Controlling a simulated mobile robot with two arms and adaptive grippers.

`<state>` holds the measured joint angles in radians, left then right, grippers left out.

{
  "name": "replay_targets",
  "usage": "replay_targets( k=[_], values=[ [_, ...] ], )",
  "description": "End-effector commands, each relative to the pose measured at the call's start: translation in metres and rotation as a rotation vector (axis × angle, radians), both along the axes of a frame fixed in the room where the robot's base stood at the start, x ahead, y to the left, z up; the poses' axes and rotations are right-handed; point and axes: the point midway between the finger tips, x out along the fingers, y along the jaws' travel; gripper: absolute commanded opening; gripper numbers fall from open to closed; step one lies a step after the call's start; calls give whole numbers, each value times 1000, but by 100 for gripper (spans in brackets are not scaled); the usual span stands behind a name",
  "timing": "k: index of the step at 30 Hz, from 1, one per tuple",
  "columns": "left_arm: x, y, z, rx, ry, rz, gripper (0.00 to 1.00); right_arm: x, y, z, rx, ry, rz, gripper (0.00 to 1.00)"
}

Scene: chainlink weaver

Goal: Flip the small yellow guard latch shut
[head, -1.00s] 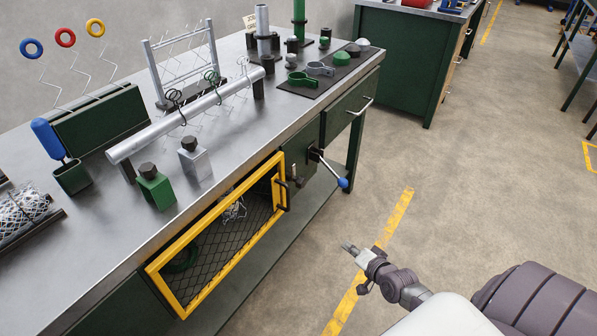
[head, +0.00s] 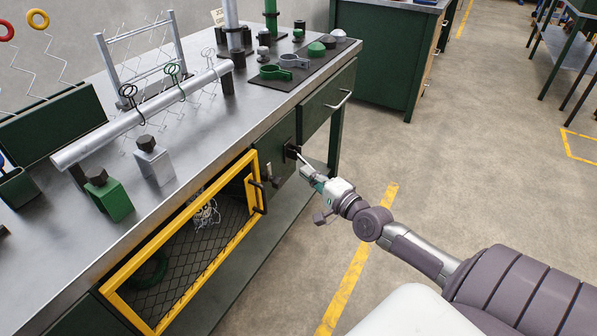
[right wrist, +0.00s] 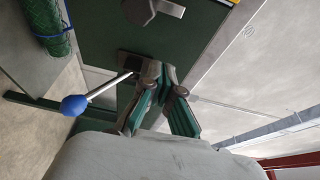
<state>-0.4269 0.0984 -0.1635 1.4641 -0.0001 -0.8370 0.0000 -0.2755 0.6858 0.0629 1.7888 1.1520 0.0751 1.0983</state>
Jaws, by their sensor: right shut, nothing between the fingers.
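The yellow-framed mesh guard (head: 247,212) covers the opening in the front of the bench. A small latch-like piece (head: 269,171) sits on the green panel just right of the guard's upper right corner. My right gripper (head: 309,174) is in front of the green panel, to the right of that piece, beside the lever's mount. In the right wrist view, its fingers (right wrist: 160,100) are shut and empty, close to the lever (right wrist: 108,87) with a blue knob (right wrist: 74,105). My left gripper is out of view.
A black pull handle (head: 257,183) is on the guard's right side. A drawer handle (head: 339,100) sticks out farther right. The bench top (head: 205,152) carries clamps, a long tube and wire pieces. The floor right of the bench is open.

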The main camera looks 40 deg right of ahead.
Motion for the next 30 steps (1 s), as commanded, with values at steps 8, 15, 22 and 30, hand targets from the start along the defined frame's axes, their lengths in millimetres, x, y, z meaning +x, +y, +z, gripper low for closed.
replay_targets(
  k=[8,15,22,30],
  values=[
    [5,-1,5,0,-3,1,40,55,3,1,1,-5,-1,0],
    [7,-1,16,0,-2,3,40,85,9,1,1,1,1,0],
    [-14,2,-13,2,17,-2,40,76,27,2,2,0,1,0],
    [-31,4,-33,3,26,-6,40,70,41,1,-1,1,1,0]
  ],
)
